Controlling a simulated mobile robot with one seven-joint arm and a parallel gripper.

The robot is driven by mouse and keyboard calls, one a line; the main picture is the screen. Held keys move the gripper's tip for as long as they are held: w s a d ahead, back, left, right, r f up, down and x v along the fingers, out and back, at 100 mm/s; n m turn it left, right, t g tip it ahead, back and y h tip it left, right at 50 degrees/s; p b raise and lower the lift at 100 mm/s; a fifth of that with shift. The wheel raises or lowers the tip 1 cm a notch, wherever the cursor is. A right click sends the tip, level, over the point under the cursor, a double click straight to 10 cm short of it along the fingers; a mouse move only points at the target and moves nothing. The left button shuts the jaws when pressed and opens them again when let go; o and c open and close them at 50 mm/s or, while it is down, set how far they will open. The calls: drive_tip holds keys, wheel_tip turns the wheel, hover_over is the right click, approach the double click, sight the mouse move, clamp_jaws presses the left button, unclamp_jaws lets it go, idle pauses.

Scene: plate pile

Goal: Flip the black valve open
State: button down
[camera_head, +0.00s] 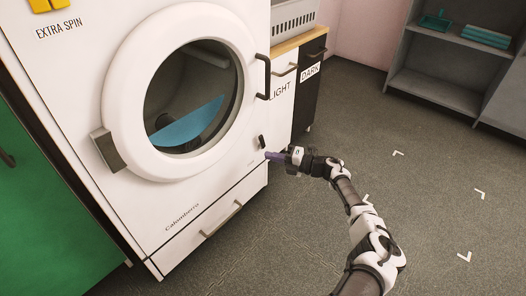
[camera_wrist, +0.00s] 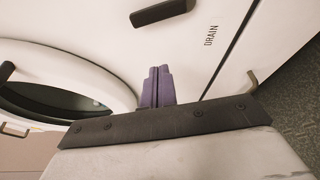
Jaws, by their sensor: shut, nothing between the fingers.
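The black valve (camera_head: 262,142) is a small lever low on the right of the white washing machine's front, beside the round door. In the wrist view it is a dark bar (camera_wrist: 162,12) at the top, next to the word DRAIN. My gripper (camera_head: 270,155) is just below the valve in the head view. Its purple fingers (camera_wrist: 157,87) are together and empty, pointing at the machine front. In the wrist view a gap shows between the fingertips and the valve; the exact depth is hard to tell.
The washing machine's round door (camera_head: 168,178) is closed, with a black handle (camera_head: 263,76) above the valve. A drawer handle (camera_head: 222,219) sticks out below. Light and dark cabinets (camera_head: 306,92) stand to the right, beside open floor (camera_head: 440,180). A grey shelf (camera_head: 440,88) stands at the back right.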

drive_tip(key=shift+v, duration=2.15)
drive_tip(key=shift+p, duration=0.3)
